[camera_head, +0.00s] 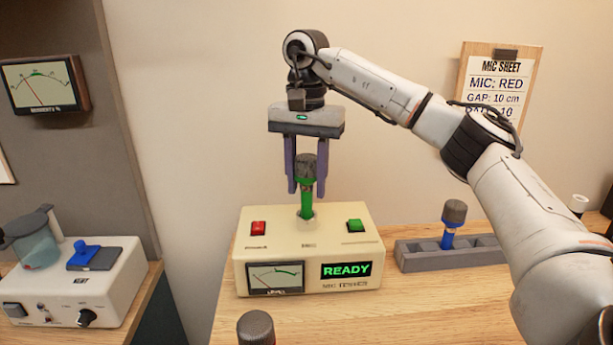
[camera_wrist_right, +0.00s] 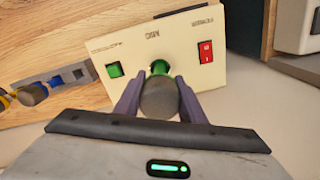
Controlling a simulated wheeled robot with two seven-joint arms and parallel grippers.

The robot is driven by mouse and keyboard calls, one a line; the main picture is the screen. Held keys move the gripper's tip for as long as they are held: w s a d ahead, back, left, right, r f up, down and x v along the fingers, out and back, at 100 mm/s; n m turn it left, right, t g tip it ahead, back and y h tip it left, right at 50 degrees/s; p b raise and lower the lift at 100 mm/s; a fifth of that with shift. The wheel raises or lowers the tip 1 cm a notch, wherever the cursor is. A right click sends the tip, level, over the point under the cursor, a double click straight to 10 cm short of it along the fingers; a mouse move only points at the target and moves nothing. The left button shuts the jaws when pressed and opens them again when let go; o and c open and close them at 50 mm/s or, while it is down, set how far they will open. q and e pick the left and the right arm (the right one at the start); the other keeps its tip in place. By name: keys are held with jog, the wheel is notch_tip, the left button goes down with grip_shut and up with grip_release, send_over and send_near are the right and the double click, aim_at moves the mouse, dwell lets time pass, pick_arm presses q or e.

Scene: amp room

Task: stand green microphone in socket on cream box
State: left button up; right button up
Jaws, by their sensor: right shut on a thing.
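The green microphone (camera_head: 307,188) stands upright, with a dark grey head, over the socket (camera_head: 307,220) in the top of the cream box (camera_head: 310,240). Its lower end meets the socket; how deep it sits I cannot tell. My right gripper (camera_head: 307,180) comes from above and is shut on the microphone, one finger on each side. In the right wrist view, the green microphone (camera_wrist_right: 158,92) is between the two fingers, its head hiding part of the socket. My left gripper is not in view.
The cream box has a red button (camera_head: 258,228), a green button (camera_head: 355,225) and a READY display (camera_head: 346,270). A grey rack (camera_head: 420,257) with a blue microphone (camera_head: 451,222) stands to its right. Another dark microphone head (camera_head: 256,328) shows at the front. A white device (camera_head: 75,290) is at left.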

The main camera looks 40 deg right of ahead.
aim_at(306, 157)
dwell(0.3)
jog(key=o, duration=1.3)
jog(key=shift+f, duration=0.1)
notch_tip(306, 157, up, 8)
jog(key=shift+r+p, duration=0.1)
jog(key=shift+p, duration=1)
jog(key=shift+r, duration=1.1)
